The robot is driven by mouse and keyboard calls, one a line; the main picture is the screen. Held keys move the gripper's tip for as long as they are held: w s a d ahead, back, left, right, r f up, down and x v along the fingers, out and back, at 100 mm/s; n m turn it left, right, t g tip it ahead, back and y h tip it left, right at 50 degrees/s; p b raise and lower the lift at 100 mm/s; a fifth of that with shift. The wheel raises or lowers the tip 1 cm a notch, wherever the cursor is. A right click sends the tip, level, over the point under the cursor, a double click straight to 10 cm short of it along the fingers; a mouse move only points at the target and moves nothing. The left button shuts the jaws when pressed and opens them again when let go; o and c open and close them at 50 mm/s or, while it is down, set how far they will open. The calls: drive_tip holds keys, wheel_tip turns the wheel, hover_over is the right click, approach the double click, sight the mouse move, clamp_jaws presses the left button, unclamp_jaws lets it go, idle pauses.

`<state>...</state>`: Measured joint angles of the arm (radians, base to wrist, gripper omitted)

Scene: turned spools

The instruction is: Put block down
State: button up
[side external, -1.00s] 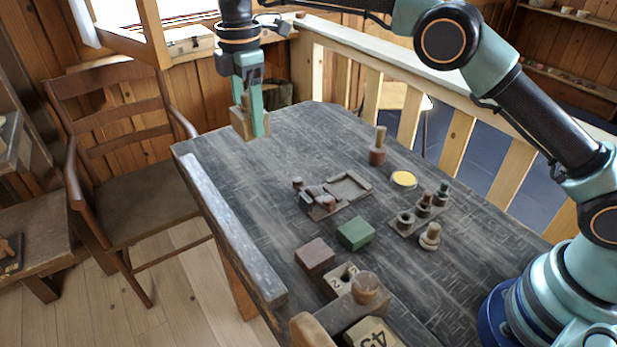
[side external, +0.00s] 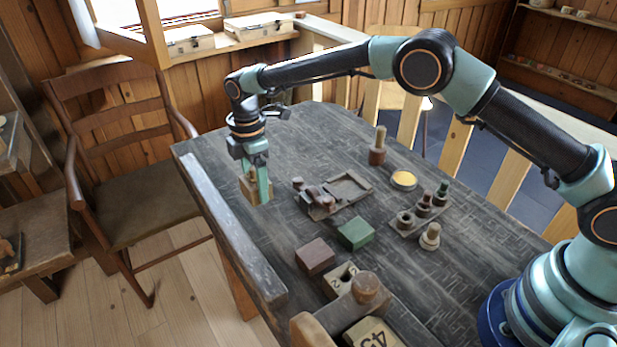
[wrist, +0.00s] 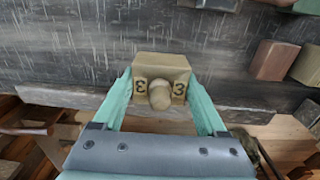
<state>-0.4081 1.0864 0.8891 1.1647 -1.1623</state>
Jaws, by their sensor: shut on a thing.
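A tan block (wrist: 162,66) marked with the digit 3 on two faces, with a rounded knob, sits between the fingers of my gripper (wrist: 160,84). My gripper is shut on it from both sides. In the side view my gripper (side external: 257,187) points down near the left part of the dark table (side external: 215,165), with the block (side external: 246,190) low over the tabletop. I cannot tell whether its underside touches the table.
A wooden tray with small pieces (side external: 348,187) lies right of my gripper. A green block (side external: 355,233), a brown block (side external: 315,257) and a numbered tan block (side external: 340,280) stand nearer. A raised rail (side external: 230,225) runs along the left edge.

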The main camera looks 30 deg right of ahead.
sight(257, 196)
drive_tip(key=shift+f, duration=2.05)
drive_tip(key=shift+f, duration=0.1)
drive_tip(key=o, duration=1.3)
